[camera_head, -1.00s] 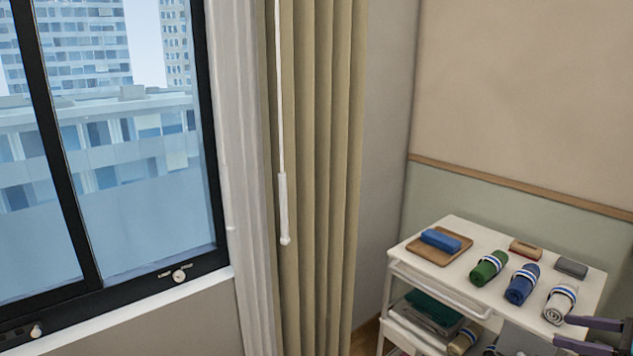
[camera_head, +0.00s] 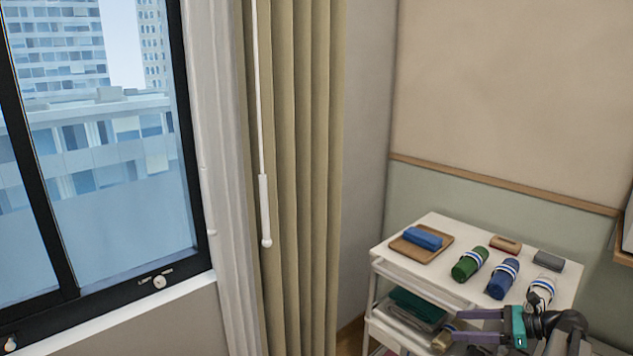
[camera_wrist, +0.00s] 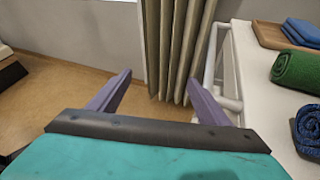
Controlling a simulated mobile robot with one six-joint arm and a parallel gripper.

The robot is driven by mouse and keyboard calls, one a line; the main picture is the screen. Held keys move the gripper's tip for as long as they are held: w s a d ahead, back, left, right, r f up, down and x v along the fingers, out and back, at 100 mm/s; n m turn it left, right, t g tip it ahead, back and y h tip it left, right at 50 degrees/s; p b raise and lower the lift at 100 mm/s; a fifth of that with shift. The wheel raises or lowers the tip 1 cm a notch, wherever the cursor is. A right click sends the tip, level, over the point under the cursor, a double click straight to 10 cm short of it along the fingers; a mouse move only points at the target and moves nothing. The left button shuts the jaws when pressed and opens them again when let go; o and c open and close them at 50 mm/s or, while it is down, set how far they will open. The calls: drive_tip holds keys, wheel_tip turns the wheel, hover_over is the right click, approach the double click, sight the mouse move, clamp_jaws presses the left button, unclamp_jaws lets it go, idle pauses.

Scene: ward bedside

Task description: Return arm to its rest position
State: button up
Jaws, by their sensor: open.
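My gripper (camera_head: 457,325) is at the lower right of the head view, its two purple fingers apart and pointing left. Nothing shows between them. It is in front of the white cart (camera_head: 392,256), near the cart's front edge. My arm's dark links partly hide the white rolled towel (camera_head: 541,290).
Folded cloths lie below. Curtains (camera_head: 300,180) and a window (camera_head: 110,200) are left.

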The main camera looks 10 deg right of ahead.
drive_tip(key=w+a+f+n+g+y, duration=0.1)
drive_tip(key=a+f, duration=0.3)
drive_tip(key=a, duration=0.2)
drive_tip(key=w+a+f+g, duration=0.2)
drive_tip(key=a+f, duration=0.1)
drive_tip(key=a, duration=0.3)
drive_tip(key=s+a+f+n+g, duration=0.3)
drive_tip(key=s+a+f+g, duration=0.1)
drive_tip(key=a+f, duration=0.75)
drive_tip(key=s+a+f+n+g, duration=0.4)
drive_tip(key=a+f, duration=0.4)
drive_tip(key=a, duration=0.6)
drive_tip(key=s+a+f+n+g+h, duration=0.2)
drive_tip(key=s+a+f+n+h, duration=0.15)
drive_tip(key=s+f, duration=0.4)
drive_tip(key=s+a+f+n+g+h, duration=0.25)
drive_tip(key=s+a+f+n, duration=0.2)
drive_tip(key=s, duration=0.65)
drive_tip(key=s+d+f+n+h, duration=0.2)
drive_tip(key=d+n+h, duration=0.1)
drive_tip(key=d+n, duration=0.1)
drive_tip(key=s+d+f+n+t+h, duration=0.1)
drive_tip(key=s+d+f+n+h, duration=0.1)
drive_tip(key=d+n, duration=0.3)
drive_tip(key=f+n, duration=0.1)
drive_tip(key=n, duration=0.1)
drive_tip(key=shift+n+h, duration=0.3)
drive_tip(key=shift+h, duration=0.1)
drive_tip(key=shift+s, duration=0.1)
